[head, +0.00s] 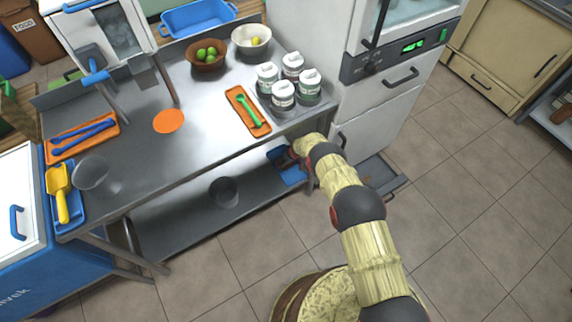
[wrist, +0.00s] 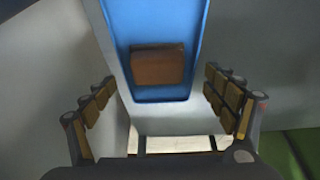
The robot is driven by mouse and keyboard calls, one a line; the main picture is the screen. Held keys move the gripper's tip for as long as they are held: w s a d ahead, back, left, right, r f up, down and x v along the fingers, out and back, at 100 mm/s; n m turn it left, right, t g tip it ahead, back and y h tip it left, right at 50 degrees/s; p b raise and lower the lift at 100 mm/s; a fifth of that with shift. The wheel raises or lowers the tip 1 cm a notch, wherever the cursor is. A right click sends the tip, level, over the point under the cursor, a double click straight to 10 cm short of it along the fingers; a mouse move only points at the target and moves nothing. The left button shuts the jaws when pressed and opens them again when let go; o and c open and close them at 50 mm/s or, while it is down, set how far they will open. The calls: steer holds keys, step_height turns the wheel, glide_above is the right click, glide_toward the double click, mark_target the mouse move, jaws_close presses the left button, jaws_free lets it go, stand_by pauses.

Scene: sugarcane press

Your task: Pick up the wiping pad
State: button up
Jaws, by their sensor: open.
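A brown block-shaped pad (wrist: 158,66), which I take to be the wiping pad, lies in a blue tray (wrist: 152,99) ahead of my gripper in the wrist view. My gripper (wrist: 160,86) is open, with one finger on each side of the picture. The pad is beyond the fingertips, roughly centred between them, and nothing is held. In the head view the blue tray (head: 290,176) is on the lower shelf under the table's right end. My arm reaches down there, and the tabletop and arm hide most of the gripper and pad.
The steel table (head: 185,150) overhangs the lower shelf (head: 180,226), where a dark bowl (head: 224,192) stands to the left. A white cabinet (head: 385,120) is close on the right, with a low grey tray (head: 383,178) on the floor. Lidded jars (head: 283,95) stand above near the table edge.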

steer(key=shift+b+x, duration=1.85)
steer(key=shift+x, duration=0.7)
steer(key=shift+w, duration=0.15)
steer(key=shift+r, duration=0.1)
steer(key=shift+c, duration=1.2)
steer(key=c, duration=1.1)
